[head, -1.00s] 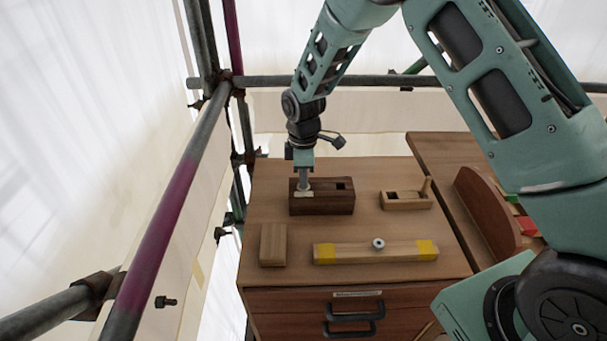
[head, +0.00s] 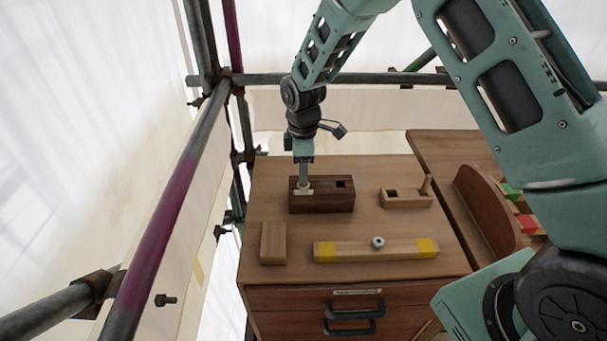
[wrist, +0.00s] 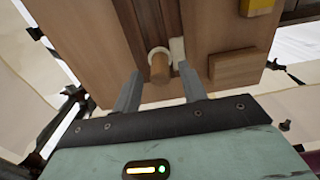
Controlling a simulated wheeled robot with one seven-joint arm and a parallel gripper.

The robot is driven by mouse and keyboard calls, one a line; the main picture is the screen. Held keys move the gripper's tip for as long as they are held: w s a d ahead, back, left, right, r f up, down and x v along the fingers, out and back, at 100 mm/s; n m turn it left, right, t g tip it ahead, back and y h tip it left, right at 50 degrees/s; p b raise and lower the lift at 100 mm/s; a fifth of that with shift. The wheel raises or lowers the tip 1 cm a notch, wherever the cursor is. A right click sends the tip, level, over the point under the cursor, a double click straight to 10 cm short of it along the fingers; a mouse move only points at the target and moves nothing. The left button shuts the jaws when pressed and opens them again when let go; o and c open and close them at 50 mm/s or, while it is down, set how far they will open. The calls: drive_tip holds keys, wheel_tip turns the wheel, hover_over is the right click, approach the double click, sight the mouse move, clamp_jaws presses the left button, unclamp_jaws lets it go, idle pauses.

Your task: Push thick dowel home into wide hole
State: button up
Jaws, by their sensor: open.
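The dark wooden block (head: 330,204) stands on the desk, with a square hole at its top right and a pale label at its left end. My gripper (head: 304,184) is over the block's left end, pointing down. In the wrist view the thick dowel (wrist: 160,68) stands between my open fingers, with a visible gap on both sides. A pale ring shows around its far end. How deep the dowel sits in its hole I cannot tell. My gripper (wrist: 160,88) holds nothing.
A small pale block with an upright peg (head: 405,199) stands to the right. A flat wooden block (head: 273,243) and a yellow-ended plank (head: 375,251) with a round metal piece lie in front. Scaffold poles (head: 170,205) stand at the left; a curved board (head: 485,205) is at the right.

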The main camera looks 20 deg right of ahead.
wheel_tip(320, 180, up, 9)
drive_tip(key=shift+r+b, duration=0.2)
drive_tip(key=shift+b, duration=0.55)
drive_tip(key=s+a+r+m, duration=0.1)
drive_tip(key=s+a+r, duration=0.25)
drive_tip(key=s, duration=0.35)
drive_tip(key=s+a+r+m, duration=0.2)
drive_tip(key=s+a, duration=0.2)
drive_tip(key=s, duration=0.3)
drive_tip(key=s+d+m, duration=0.1)
drive_tip(key=s+m, duration=0.2)
drive_tip(key=s, duration=1.6)
drive_tip(key=shift+s+m+y, duration=0.3)
drive_tip(key=shift+d, duration=0.1)
